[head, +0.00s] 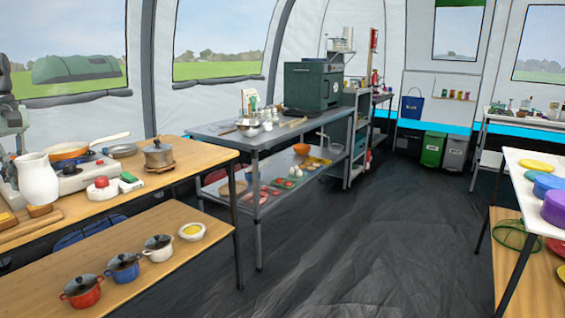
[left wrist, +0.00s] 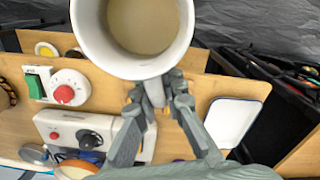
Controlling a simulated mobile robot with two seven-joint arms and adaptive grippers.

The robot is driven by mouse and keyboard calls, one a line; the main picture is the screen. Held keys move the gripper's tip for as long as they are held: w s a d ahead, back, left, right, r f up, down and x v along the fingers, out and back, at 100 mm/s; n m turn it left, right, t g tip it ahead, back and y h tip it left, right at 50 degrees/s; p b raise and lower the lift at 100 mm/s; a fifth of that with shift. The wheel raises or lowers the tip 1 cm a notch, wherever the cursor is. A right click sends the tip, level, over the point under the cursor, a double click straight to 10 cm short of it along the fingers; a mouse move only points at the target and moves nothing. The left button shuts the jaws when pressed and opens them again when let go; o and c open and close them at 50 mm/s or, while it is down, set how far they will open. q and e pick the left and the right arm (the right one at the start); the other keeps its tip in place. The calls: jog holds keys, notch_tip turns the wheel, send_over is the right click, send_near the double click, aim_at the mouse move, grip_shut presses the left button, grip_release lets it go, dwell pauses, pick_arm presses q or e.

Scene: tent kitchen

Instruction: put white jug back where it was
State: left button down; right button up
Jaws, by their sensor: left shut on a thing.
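The white jug (head: 38,182) is upright at the left of the head view, in front of the stove on the wooden table. In the left wrist view the jug (left wrist: 87,40) shows from above with a tan content inside. My left gripper (left wrist: 156,92) is shut on the jug's handle side; the fingers hide most of the handle. In the head view my left arm comes in at the left edge and the jug hides much of the grip. I cannot tell whether the jug's base touches the table. My right gripper is in neither view.
The stove (head: 78,177) carries an orange pan (head: 67,151). A red-dial timer (head: 102,190), a green-topped box (head: 130,182) and a lidded pot (head: 158,155) stand to its right. A white tray (left wrist: 233,122) shows in the wrist view. Small pots (head: 82,292) line the lower front bench.

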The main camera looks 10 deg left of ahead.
pick_arm(q)
jog(key=shift+s+d+r, duration=0.1)
jog(key=shift+s, duration=0.05)
jog(key=s+a+r+n, duration=0.2)
jog(key=s+a, duration=0.7)
jog(key=s, duration=0.5)
jog(key=s+d+f, duration=0.2)
jog(key=s+f, duration=1)
jog(key=f, duration=0.3)
jog(key=shift+d+f+m, duration=0.25)
jog(key=shift+d+m, duration=0.05)
jog(key=shift+d, duration=0.05)
